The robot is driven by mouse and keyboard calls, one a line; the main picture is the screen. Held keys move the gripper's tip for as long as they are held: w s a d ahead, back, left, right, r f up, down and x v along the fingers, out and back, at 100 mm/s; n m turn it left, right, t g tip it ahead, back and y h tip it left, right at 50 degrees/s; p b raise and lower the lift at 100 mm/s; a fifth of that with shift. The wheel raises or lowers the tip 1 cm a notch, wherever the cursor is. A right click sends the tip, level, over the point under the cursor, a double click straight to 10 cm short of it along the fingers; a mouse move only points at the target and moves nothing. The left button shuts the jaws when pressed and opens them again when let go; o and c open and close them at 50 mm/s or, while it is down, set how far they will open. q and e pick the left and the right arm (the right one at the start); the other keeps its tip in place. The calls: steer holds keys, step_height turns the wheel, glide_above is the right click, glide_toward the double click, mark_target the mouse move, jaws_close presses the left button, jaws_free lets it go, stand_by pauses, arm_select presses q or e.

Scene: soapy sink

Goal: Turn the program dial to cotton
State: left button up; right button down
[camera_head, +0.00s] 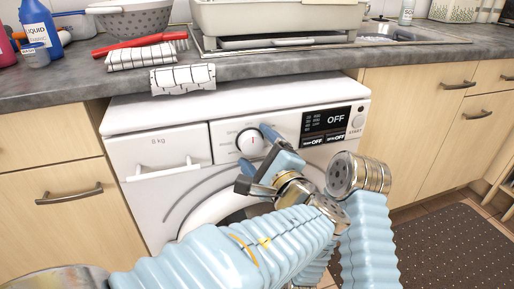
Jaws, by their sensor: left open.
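The program dial (249,142) is a round white knob with a dark ring on the front panel of the white washing machine (150,120). A small red mark shows on the knob, but the program labels around it are too small to read. The display (326,124) right of the dial reads OFF. My left gripper (254,160) is open, with one blue-tipped finger just right of the dial and the other below and left of it. I cannot tell whether either finger touches the knob. My right gripper cannot be made out.
A detergent drawer (160,172) with a handle is left of the dial. The grey counter (80,82) overhangs the machine. Wooden cabinets (402,105) flank it. A checked cloth (183,77) hangs over the counter edge. A dark mat (445,245) lies on the floor.

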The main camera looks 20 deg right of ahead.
arm_select(q)
steer(key=shift+w, duration=0.15)
steer(key=c, duration=1)
steer(key=shift+c, duration=0.2)
steer(key=shift+m, duration=0.4)
arm_select(e)
steer(key=shift+a+r, duration=0.1)
steer(key=shift+r, duration=0.15)
arm_select(q)
steer(key=m+p, duration=0.4)
steer(key=m, duration=0.1)
steer(key=shift+a+t, duration=0.1)
steer(key=shift+t, duration=0.3)
steer(key=m+p, duration=0.2)
steer(key=m, duration=0.1)
steer(key=shift+f+h, duration=0.15)
steer(key=shift+h, duration=0.15)
steer(key=shift+a+m+p, duration=0.1)
steer(key=shift+m+p, duration=0.25)
steer(key=shift+m, duration=0.35)
arm_select(e)
step_height(320, 180, up, 6)
steer(key=a, duration=0.1)
steer(key=shift+s+a, duration=0.4)
arm_select(q)
steer(key=shift+f, duration=0.1)
arm_select(e)
steer(key=shift+r, duration=0.15)
